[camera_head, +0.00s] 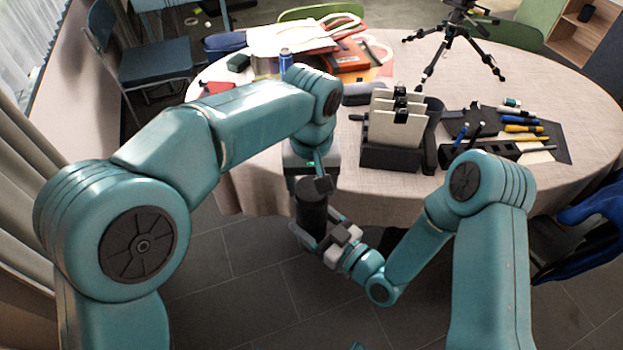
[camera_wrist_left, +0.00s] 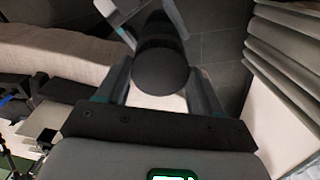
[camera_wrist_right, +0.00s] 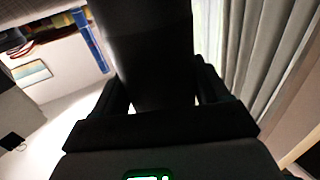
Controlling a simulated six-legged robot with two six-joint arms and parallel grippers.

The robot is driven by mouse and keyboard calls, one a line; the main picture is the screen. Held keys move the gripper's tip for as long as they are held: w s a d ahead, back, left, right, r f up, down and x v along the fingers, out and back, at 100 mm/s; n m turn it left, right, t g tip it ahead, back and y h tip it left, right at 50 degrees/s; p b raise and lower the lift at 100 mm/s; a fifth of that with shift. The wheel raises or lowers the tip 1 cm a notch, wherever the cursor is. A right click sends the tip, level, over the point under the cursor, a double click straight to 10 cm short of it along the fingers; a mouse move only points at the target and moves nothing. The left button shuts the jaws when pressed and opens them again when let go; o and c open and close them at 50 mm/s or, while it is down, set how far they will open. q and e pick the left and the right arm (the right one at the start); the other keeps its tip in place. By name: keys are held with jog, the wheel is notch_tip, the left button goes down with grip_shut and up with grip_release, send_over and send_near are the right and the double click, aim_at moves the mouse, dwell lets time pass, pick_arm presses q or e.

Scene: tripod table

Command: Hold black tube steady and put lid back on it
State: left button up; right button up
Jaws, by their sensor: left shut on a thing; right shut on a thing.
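The black tube (camera_head: 312,215) stands roughly upright in front of the table's near edge, clear of the tabletop. My right gripper (camera_head: 325,238) is shut on its lower part. In the right wrist view the tube (camera_wrist_right: 150,50) runs up between the fingers. My left gripper (camera_head: 314,180) is above the right one, shut on the dark lid at the tube's top end. In the left wrist view the lid's round end (camera_wrist_left: 160,68) sits between the fingers, in line with the tube. I cannot tell whether the lid is fully seated; the fingers partly hide the joint.
The round table (camera_head: 400,205) lies just behind the grippers. On it are a black holder with pale panels (camera_head: 395,125), a blue can (camera_head: 285,62), a tool mat (camera_head: 555,145) and a small tripod (camera_head: 455,40). Open tiled floor (camera_head: 240,290) lies below the grippers.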

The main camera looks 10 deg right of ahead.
grip_shut()
pick_arm(q)
jog(key=m, duration=0.4)
jog(key=shift+m, duration=0.4)
jog(key=m, duration=1.5)
jog(key=shift+m, duration=0.4)
jog(key=m, duration=0.7)
jog(key=shift+m, duration=0.4)
jog(key=m, duration=1)
jog(key=shift+m, duration=0.3)
jog(key=o, duration=1)
jog(key=shift+f, duration=0.1)
